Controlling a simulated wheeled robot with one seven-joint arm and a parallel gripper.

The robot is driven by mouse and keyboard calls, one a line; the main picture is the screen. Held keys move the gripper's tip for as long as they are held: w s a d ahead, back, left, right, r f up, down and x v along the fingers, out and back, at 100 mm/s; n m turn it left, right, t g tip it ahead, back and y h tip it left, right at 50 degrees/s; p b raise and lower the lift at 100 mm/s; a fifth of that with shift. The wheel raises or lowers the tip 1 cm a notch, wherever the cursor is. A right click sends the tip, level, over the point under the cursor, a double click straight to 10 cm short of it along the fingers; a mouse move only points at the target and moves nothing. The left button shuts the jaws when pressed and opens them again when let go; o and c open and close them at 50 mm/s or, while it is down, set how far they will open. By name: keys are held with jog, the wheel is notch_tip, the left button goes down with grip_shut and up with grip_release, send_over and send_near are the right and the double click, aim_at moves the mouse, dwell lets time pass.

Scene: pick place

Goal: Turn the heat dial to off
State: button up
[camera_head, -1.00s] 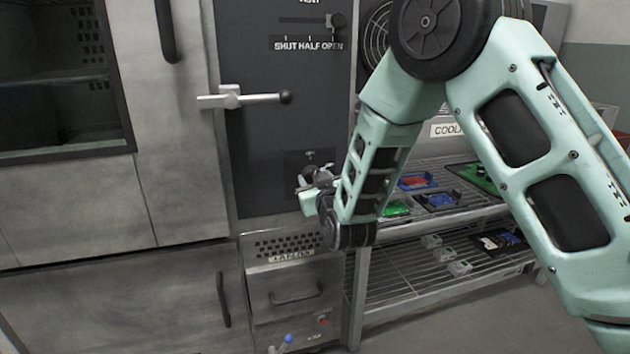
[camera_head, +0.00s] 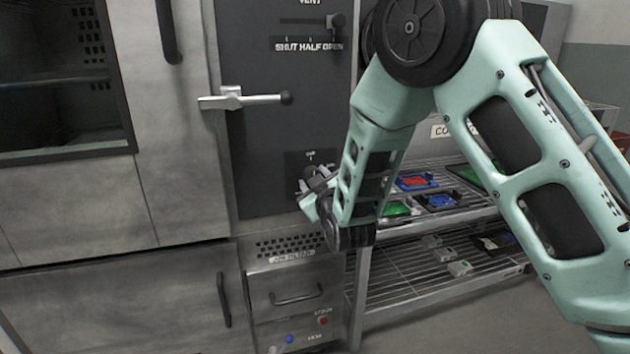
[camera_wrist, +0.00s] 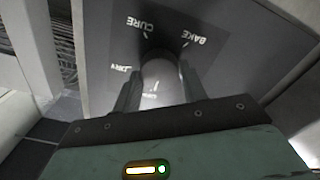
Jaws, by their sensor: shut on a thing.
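The heat dial (camera_wrist: 160,74) shows in the wrist view as a round grey knob between my gripper's two fingers. Around it on the dark panel I read DRY, CURE and BAKE, with a further mark below the knob that I cannot read. My gripper (camera_wrist: 160,90) is shut on the dial, one finger on each side. In the head view my gripper (camera_head: 312,188) is at the lower right of the dark oven panel (camera_head: 265,140), and it hides most of the dial. The dial's pointer is not clear.
A lever handle (camera_head: 245,97) sticks out from the panel's left edge. A vent slider (camera_head: 335,20) is above. A wire shelf (camera_head: 400,275) with coloured trays stands to the right, close to my arm. A drawer handle (camera_head: 297,295) and small buttons are below.

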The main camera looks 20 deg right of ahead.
jog(key=shift+f, duration=0.1)
jog(key=o, duration=1)
jog(key=s+p, duration=1.1)
jog(key=s, duration=0.6)
jog(key=shift+s+p, duration=0.2)
jog(key=shift+p, duration=0.1)
